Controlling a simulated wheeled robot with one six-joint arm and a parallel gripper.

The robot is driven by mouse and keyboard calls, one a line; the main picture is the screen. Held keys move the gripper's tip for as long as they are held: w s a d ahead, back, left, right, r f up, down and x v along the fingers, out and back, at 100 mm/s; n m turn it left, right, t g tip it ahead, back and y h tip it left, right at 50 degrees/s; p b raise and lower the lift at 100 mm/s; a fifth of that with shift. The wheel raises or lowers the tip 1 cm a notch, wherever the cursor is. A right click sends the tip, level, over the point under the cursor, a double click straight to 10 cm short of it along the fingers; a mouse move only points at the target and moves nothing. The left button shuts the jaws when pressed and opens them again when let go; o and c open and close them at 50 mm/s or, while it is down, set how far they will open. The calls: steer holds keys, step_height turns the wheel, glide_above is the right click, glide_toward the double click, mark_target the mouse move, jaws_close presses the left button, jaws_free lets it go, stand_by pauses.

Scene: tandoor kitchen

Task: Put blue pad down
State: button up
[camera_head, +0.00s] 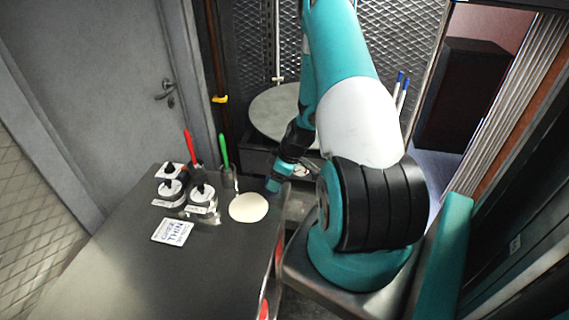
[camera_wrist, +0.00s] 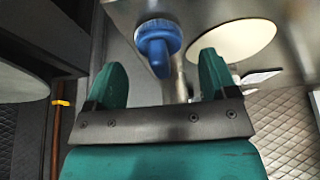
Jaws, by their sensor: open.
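The blue pad (camera_wrist: 157,42) is a round disc with a stubby blue knob. In the wrist view it rests against the grey counter (camera_wrist: 120,12), knob toward me. My gripper (camera_wrist: 161,62) is open, with one teal finger on each side of the knob line and visible space between the fingers and the knob. In the head view my gripper (camera_head: 276,183) is at the counter's far right corner, just right of a pale round dough (camera_head: 248,207). The dough also shows in the wrist view (camera_wrist: 232,40), beside the pad.
White-lidded jars (camera_head: 202,194) and a holder with red (camera_head: 188,146) and green (camera_head: 224,150) handled tools stand left of the dough. A printed card (camera_head: 172,231) lies in front of them. A large round grey top (camera_head: 272,108) is behind. The counter's front is clear.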

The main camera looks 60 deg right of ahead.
steer(key=b+v, duration=0.3)
steer(key=v, duration=0.7)
steer(key=w+a+r+n+y, duration=0.1)
steer(key=w+a+r, duration=0.1)
steer(key=a+r, duration=0.35)
steer(key=w+a+r+g, duration=0.1)
steer(key=w+a+r, duration=0.1)
steer(key=a, duration=0.7)
steer(key=w+a+r+n+y, duration=0.1)
steer(key=a+r, duration=0.3)
steer(key=a, duration=0.3)
steer(key=s+a+r+g, duration=0.1)
steer(key=s+a+r, duration=0.3)
steer(key=s+a, duration=0.3)
steer(key=s+a+r+g, duration=0.2)
steer(key=s+a+r, duration=0.3)
steer(key=s+a, duration=0.3)
steer(key=a, duration=0.3)
steer(key=shift+s+a+n, duration=0.3)
steer(key=shift+a, duration=0.05)
